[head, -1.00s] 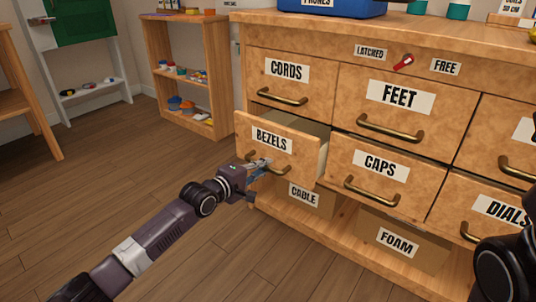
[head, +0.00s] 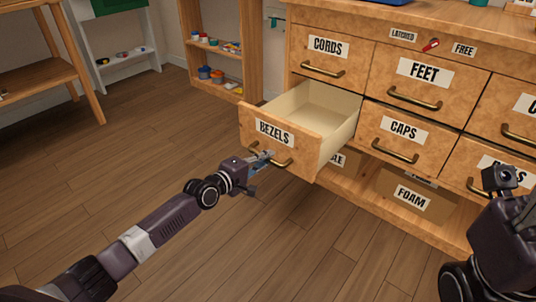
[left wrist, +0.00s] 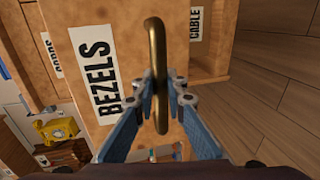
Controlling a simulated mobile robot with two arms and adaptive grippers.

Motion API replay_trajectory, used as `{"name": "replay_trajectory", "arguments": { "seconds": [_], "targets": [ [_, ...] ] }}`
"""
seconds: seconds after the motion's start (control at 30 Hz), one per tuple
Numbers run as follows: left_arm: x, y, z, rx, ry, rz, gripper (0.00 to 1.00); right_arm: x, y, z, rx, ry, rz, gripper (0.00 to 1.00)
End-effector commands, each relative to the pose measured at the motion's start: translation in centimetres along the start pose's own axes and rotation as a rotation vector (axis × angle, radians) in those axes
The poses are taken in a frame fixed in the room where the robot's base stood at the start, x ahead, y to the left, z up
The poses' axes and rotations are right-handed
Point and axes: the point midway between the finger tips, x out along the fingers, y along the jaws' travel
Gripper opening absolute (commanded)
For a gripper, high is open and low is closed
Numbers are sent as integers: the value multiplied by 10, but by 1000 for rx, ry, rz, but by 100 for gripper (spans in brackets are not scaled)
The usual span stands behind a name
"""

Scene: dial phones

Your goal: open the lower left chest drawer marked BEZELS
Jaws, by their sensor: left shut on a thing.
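The lower left drawer marked BEZELS (head: 318,133) stands well out of the chest, and its pale, empty-looking inside shows. Its brass handle (head: 283,161) is on the front below the label. My left gripper (head: 266,157) is shut on this handle. In the left wrist view, the two blue fingers (left wrist: 159,97) close on the bar from both sides, near its middle, and the handle (left wrist: 155,40) runs upright in the picture. Part of my right arm shows at the right edge of the head view; its fingers cannot be made out.
The chest's CORDS drawer (head: 331,60), FEET drawer (head: 425,84) and CAPS drawer (head: 402,139) are shut. A FOAM box (head: 411,207) sits on the shelf below. A red pointer (head: 431,45) lies between LATCHED and FREE, toward FREE. The wooden floor in front is clear.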

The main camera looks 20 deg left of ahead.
Motion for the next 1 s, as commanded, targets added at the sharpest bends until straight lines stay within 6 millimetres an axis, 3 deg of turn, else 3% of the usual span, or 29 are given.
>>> {"name": "replay_trajectory", "arguments": {
  "seconds": [0.53, 0.57, 0.7, 1.0],
  "targets": [
    [-3, -1, 1, -1, -1, 0, 0, -1, 0, 0, 1, -3, 3, 40],
    [-3, -1, 1, -1, -1, 0, 15, -1, 0, 0, 1, -4, 3, 40],
    [-3, -1, 0, -1, -1, 0, 29, -1, 0, 1, 1, -6, 3, 40],
    [-4, -1, 0, 0, -1, 0, 29, -3, 0, 3, 0, -15, -1, 40]
  ]
}}
